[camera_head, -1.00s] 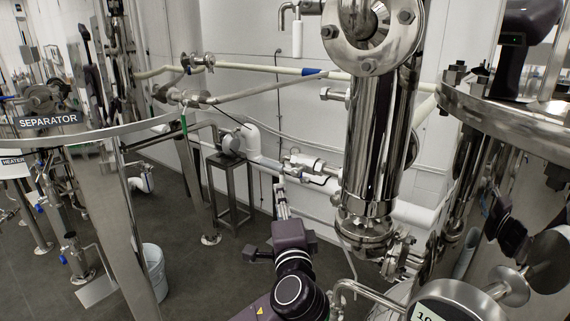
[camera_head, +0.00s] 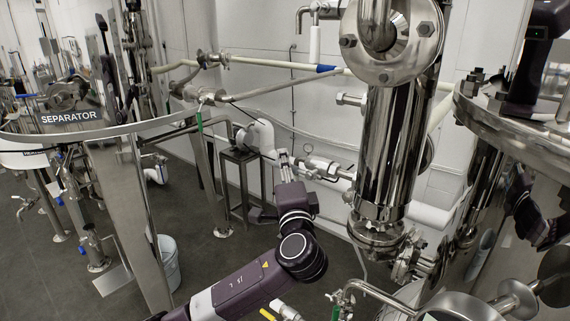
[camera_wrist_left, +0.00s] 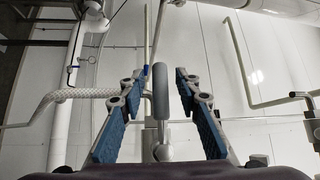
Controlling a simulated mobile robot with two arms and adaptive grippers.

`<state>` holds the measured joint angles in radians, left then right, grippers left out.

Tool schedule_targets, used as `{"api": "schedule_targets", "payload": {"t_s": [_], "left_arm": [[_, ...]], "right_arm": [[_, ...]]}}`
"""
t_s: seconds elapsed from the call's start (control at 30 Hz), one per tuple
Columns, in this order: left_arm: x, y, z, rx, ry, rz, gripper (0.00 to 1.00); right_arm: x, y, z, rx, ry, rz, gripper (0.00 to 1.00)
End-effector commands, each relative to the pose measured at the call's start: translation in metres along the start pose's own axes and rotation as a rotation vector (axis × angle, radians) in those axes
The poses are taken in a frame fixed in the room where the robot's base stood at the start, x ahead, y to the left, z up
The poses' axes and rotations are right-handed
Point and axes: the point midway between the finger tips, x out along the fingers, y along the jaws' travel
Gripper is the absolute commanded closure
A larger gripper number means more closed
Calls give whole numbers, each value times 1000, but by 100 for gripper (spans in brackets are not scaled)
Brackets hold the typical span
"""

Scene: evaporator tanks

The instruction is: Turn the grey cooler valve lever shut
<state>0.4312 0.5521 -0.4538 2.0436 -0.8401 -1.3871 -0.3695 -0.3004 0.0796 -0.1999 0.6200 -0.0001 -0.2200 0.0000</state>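The grey lever (camera_wrist_left: 161,92) stands upright between the fingers of my left gripper (camera_wrist_left: 158,78) in the left wrist view. A gap shows on each side of it, so the blue-padded fingers are open around it and not pressing on it. In the head view my left gripper (camera_head: 284,158) is beside the left end of the shiny valve fitting (camera_head: 327,169), left of the tall steel column. The lever is too small and too hidden there to make out. My right gripper is not in view.
The steel column (camera_head: 388,135) stands right of my left gripper. A white pipe elbow (camera_head: 262,135) and a dark metal stand (camera_head: 238,185) are to its left. The separator tank rim (camera_head: 130,132) is further left. A white bucket (camera_head: 168,262) is on the floor.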

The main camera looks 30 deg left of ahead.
Motion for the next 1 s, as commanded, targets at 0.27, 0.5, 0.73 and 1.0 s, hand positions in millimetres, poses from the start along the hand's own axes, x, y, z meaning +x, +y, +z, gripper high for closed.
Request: {"api": "schedule_targets", "payload": {"t_s": [0.27,0.5,0.73,1.0], "left_arm": [[0,0,0,0,0,0,81],[0,0,0,0,1,0,100],[0,0,0,1,1,0,100],[8,5,-7,-25,-7,24,100]], "right_arm": [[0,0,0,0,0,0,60],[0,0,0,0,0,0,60],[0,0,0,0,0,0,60],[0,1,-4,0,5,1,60]]}}
